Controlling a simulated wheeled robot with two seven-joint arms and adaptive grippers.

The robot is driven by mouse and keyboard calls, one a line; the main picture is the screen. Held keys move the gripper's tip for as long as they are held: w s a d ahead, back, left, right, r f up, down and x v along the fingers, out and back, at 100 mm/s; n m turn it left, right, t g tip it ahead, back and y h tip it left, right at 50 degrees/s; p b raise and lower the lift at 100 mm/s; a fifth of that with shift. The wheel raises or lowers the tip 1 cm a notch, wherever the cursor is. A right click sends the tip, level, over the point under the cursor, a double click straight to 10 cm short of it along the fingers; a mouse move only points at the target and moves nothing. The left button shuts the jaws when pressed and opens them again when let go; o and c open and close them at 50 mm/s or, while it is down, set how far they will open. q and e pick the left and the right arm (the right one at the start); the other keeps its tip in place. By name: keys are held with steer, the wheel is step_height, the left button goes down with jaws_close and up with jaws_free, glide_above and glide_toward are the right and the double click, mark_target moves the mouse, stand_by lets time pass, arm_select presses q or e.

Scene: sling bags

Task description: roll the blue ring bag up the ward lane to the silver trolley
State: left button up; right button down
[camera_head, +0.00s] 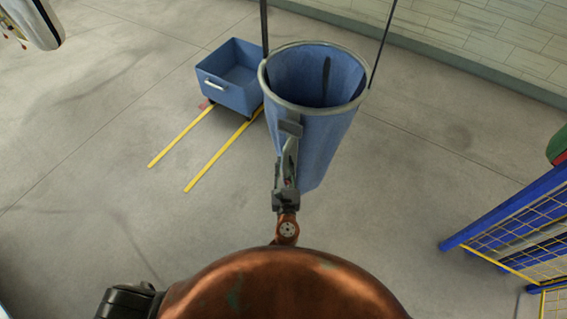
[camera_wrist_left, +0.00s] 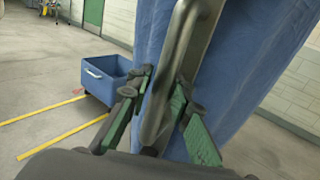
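The blue ring bag (camera_head: 325,140) is tall and tapered, with a grey ring round its open top. It stands close in front of me, and two thin dark rods or straps rise beside the ring. Its blue side fills much of the left wrist view (camera_wrist_left: 235,60). My left gripper (camera_head: 289,150) is at the bag's near side. In the left wrist view its green-padded fingers (camera_wrist_left: 161,90) close in on both sides of the bag's grey handle (camera_wrist_left: 157,120). My right gripper is out of view. I cannot make out a silver trolley.
A blue wheeled bin (camera_head: 228,95) stands left of the bag at the end of two yellow floor strips (camera_head: 215,155). A blue frame with yellow mesh (camera_head: 520,225) is at the right. A tiled wall (camera_head: 480,35) runs behind. The grey floor at left is mostly clear.

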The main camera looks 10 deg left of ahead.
arm_select(q)
steer(key=o, duration=0.4)
steer(key=shift+a, duration=0.2)
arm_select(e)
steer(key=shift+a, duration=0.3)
arm_select(q)
steer(key=shift+d, duration=0.1)
steer(key=shift+s, duration=0.15)
steer(key=s+d, duration=0.2)
steer(key=s, duration=0.9)
steer(key=shift+s+d, duration=0.15)
steer(key=shift+s, duration=0.1)
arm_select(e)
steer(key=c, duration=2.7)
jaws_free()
